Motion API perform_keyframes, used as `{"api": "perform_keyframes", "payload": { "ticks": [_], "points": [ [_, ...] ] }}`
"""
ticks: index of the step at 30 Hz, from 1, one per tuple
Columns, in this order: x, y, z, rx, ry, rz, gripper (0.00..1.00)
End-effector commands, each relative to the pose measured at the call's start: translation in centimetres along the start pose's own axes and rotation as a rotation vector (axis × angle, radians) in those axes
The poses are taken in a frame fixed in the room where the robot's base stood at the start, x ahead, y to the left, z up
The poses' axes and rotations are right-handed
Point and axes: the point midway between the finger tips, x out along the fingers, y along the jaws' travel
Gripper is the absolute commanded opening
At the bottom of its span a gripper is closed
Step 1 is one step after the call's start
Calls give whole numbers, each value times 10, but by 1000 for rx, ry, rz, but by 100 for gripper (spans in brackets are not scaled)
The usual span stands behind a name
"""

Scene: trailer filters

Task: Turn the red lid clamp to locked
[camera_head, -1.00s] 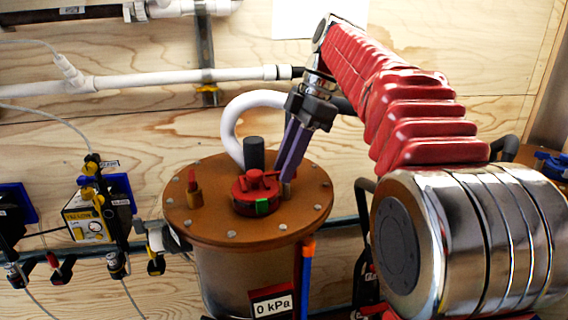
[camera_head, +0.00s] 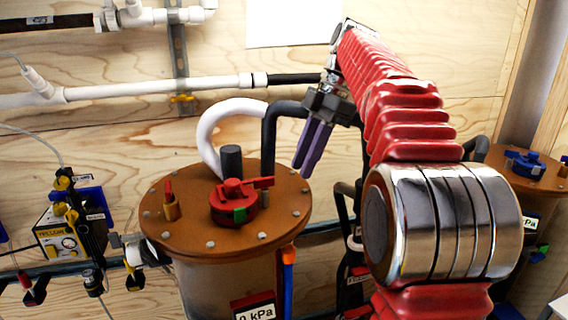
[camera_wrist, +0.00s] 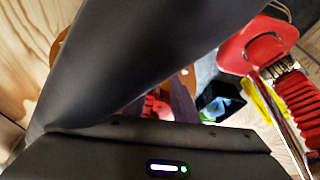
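The red lid clamp (camera_head: 232,203) sits on the brown round lid (camera_head: 190,238) of the metal tank (camera_head: 215,280). Its red arm points right, and a green mark shows on its front. Part of something red, probably the clamp, shows small in the wrist view (camera_wrist: 153,107). My gripper (camera_head: 306,168) has purple fingers pointing down. It appears above and right of the clamp, apart from it, near the lid's right edge. The fingers look close together, but I cannot tell whether a gap lies between them. I see nothing held. A dark shape hides much of the wrist view.
A black post (camera_head: 231,162) and a brass fitting with a red top (camera_head: 170,205) stand on the lid. A white hose (camera_head: 207,125) and a black pipe (camera_head: 268,135) rise behind it. A second lid with a blue clamp (camera_head: 525,165) is at the right.

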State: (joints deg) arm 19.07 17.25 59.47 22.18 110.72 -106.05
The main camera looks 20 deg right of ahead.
Motion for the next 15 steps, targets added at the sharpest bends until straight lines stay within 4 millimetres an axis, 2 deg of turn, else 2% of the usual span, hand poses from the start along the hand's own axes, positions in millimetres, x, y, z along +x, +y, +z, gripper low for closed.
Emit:
{"api": "perform_keyframes", "payload": {
  "ticks": [3, 6, 15],
  "points": [
    [-7, 0, 17, 2, 0, 1, 26],
    [-10, 0, 26, 1, 0, 0, 26],
    [-12, 0, 30, -1, 0, 0, 26]
  ]
}}
